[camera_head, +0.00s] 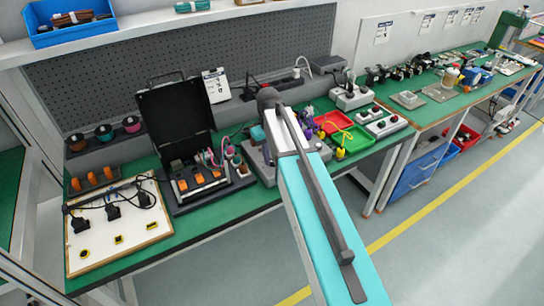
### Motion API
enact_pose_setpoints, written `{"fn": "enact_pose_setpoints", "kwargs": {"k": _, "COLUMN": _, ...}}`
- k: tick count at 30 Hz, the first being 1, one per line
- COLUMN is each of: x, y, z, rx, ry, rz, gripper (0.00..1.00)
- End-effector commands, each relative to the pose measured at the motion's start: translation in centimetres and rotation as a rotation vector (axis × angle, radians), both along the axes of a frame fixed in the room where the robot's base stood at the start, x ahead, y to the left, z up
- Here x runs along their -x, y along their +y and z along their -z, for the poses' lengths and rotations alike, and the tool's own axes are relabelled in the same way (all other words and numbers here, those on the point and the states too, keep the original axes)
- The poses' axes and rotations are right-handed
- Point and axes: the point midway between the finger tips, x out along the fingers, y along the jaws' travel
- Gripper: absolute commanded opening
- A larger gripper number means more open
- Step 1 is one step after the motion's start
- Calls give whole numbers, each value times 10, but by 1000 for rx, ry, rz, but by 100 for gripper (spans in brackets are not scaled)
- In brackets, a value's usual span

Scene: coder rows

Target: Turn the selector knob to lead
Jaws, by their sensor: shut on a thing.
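My teal and grey arm (318,215) reaches from the lower right up to the middle of the bench, ending in a dark rounded joint. My gripper does not show; the arm covers that spot. A grey box (258,165) sits on the green bench right by the arm, and the arm hides much of it. No selector knob or "lead" mark can be made out, so I cannot tell where a knob points.
Left of the arm stands an open black case (178,118) with orange-fronted parts. A white board (118,225) with black plugs lies at the bench's left end. Red (334,121) and green (357,138) trays and grey button boxes (385,126) lie right of the arm. The aisle floor (450,215) is clear.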

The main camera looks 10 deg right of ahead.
Motion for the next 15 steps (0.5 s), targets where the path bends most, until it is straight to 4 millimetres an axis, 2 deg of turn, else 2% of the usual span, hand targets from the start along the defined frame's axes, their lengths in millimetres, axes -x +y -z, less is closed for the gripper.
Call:
{"fn": "enact_pose_setpoints", "kwargs": {"k": 1, "x": 0, "y": -1, "z": 0, "rx": 1, "ry": 1, "rz": 0, "gripper": 3}}
{"fn": "enact_pose_setpoints", "kwargs": {"k": 2, "x": 0, "y": -1, "z": 0, "rx": 1, "ry": 1, "rz": 0, "gripper": 29}}
{"fn": "enact_pose_setpoints", "kwargs": {"k": 5, "x": 0, "y": 0, "z": 0, "rx": 1, "ry": 1, "rz": 0, "gripper": 44}}
{"fn": "enact_pose_setpoints", "kwargs": {"k": 15, "x": 0, "y": 0, "z": 0, "rx": 0, "ry": 0, "rz": -2, "gripper": 44}}
